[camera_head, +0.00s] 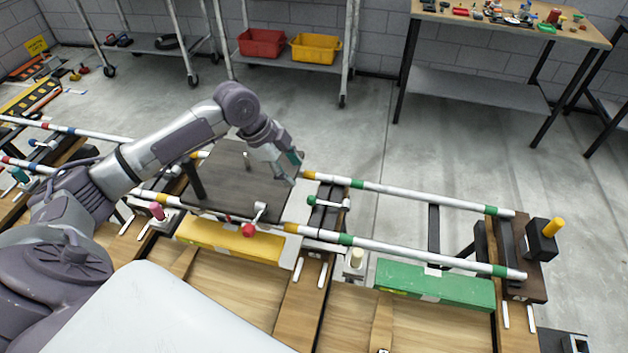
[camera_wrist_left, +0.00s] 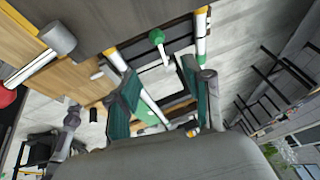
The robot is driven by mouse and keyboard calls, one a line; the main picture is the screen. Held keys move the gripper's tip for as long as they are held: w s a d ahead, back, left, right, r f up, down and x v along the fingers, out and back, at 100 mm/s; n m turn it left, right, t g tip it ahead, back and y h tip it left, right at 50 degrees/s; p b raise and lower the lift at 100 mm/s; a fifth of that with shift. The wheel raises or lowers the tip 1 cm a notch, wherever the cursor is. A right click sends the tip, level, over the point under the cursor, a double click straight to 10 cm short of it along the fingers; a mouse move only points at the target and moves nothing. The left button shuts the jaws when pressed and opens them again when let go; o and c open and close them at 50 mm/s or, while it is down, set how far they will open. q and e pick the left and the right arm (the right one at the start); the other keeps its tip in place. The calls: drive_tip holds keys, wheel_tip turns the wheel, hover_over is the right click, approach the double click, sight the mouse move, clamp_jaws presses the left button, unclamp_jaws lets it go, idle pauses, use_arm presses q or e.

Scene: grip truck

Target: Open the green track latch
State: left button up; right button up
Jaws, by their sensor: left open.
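The green track latch shows in the head view as a green ball knob (camera_head: 311,200) on a short light lever at the block between the yellow and green track sections. In the left wrist view a green knob (camera_wrist_left: 157,37) shows ahead, beyond the fingertips. My left gripper (camera_head: 293,168) is above the track, up and left of the knob and apart from it. In the left wrist view its two green-padded fingers (camera_wrist_left: 158,68) are spread with nothing gripped between them. The green-banded rails (camera_head: 420,199) and the green block (camera_head: 435,284) lie to the right. My right gripper is not in view.
A dark plate (camera_head: 235,185) lies across the rails left of the gripper. A red-knobbed latch (camera_head: 249,230) and a yellow block (camera_head: 230,240) are nearby. A workbench with small parts (camera_head: 510,25) stands behind, across open floor.

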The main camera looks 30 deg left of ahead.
use_arm(q)
approach(317, 201)
drive_tip(key=x, duration=0.7)
drive_tip(key=shift+d+p, duration=0.1)
drive_tip(key=shift+p, duration=0.2)
drive_tip(key=shift+w+d+f, duration=0.2)
drive_tip(key=shift+f, duration=0.45)
drive_tip(key=shift+w+f, duration=0.1)
drive_tip(key=shift+f, duration=0.1)
drive_tip(key=shift+c, duration=1.2)
clamp_jaws()
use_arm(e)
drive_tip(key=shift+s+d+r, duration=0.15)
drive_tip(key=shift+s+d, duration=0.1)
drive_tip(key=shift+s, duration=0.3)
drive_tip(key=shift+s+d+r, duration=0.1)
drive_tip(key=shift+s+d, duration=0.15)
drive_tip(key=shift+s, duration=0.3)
